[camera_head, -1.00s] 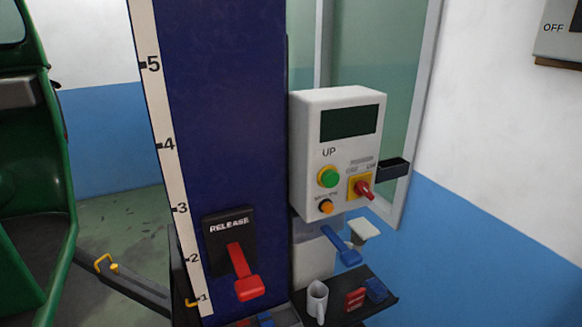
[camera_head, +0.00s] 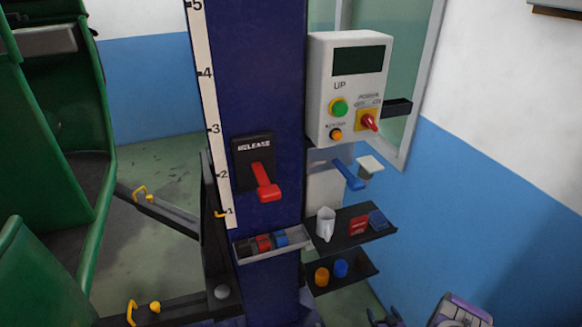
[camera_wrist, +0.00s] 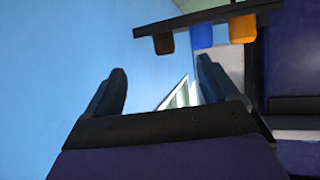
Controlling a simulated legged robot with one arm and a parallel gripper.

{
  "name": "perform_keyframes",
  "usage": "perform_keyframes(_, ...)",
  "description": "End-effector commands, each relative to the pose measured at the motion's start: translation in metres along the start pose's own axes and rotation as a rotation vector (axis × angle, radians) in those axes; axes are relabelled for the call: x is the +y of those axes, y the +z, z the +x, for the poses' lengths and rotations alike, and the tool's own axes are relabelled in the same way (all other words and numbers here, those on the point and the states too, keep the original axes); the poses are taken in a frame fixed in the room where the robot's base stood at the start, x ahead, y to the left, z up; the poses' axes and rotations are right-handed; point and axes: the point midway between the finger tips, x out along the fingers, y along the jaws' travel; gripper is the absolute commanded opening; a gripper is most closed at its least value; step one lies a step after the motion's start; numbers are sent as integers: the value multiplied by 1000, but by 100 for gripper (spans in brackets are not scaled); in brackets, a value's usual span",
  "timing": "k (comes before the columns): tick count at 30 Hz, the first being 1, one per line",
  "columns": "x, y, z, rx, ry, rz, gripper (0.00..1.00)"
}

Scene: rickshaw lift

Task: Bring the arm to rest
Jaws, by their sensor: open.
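My gripper (camera_wrist: 160,92) shows in the wrist view with its two dark fingers spread apart and nothing between them. The blue wall and a pale slanted strip show behind the fingers. In the head view, part of my arm (camera_head: 460,312) shows at the bottom edge, right of the lift column (camera_head: 262,60). The fingertips are not clear in that view. The arm stands apart from the shelves and the control box.
The column carries a red release lever (camera_head: 265,182). A shelf (camera_wrist: 185,22) shows above my fingers in the wrist view. A green rickshaw (camera_head: 35,200) stands at left.

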Motion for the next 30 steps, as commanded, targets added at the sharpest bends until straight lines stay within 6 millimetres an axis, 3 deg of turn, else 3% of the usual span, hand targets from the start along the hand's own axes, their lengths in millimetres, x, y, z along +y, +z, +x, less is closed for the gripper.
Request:
perform_keyframes(13,9,-52,12,-117,-3,-49,87)
perform_keyframes(20,12,-109,12,-238,5,-88,87)
perform_keyframes(30,-1,-195,-19,-434,32,-120,87)
